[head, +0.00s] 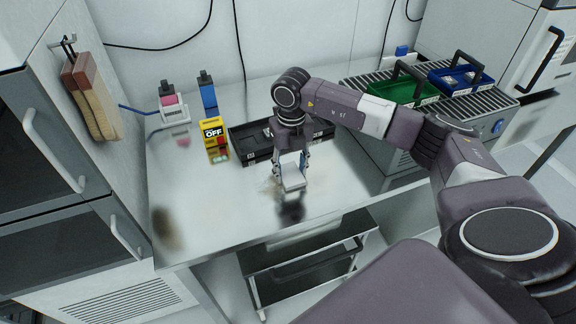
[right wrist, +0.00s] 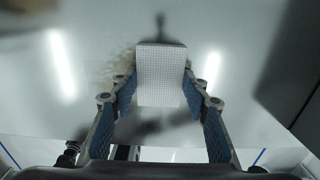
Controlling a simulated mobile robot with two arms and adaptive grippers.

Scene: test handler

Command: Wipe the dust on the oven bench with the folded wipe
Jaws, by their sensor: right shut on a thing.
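The oven bench (head: 215,225) is a shiny metal top in front of me. My right gripper (head: 291,172) is shut on the folded wipe (head: 293,182), a white pad low over the middle of the bench. In the right wrist view the wipe (right wrist: 161,75) has a fine grid and sits between the two blue-padded fingers (right wrist: 160,92). I cannot tell whether it touches the bench. Pale brown dust (head: 265,186) lies just left of the wipe and also shows in the right wrist view (right wrist: 122,62). My left gripper is not in view.
A black tray (head: 250,160) stands behind the gripper, with a yellow OFF switch box (head: 214,140) to its left. Green (head: 400,92) and blue (head: 460,80) bins sit on rollers at right. Brushes (head: 92,95) hang at left. A brownish patch (head: 166,228), dust or reflection, marks the left front.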

